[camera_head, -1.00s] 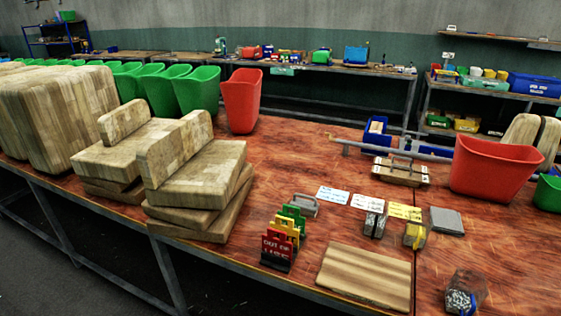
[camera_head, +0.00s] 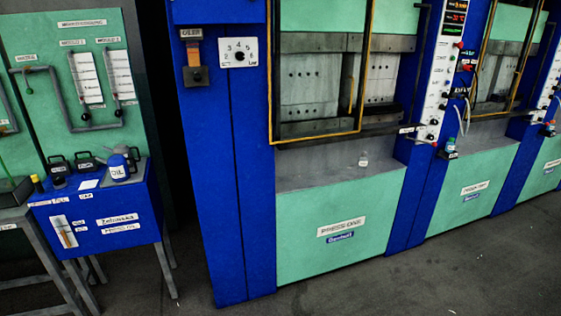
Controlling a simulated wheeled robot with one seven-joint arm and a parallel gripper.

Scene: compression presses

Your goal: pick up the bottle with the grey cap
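A small pale, clear-looking bottle (camera_head: 363,160) stands upright on the grey ledge of press one (camera_head: 340,165), below its platens. Its top looks pale or greyish, but it is too small to be sure of the cap colour. Another small bottle (camera_head: 451,146), with a bluish-green top, is at the side of the column to the right. My gripper is not in view.
Press one's green front (camera_head: 335,250) and blue columns (camera_head: 228,150) rise from the dark floor (camera_head: 400,285). A blue stand (camera_head: 110,215) at left holds an oil can (camera_head: 118,167) and small dark items. The floor in front looks mostly clear.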

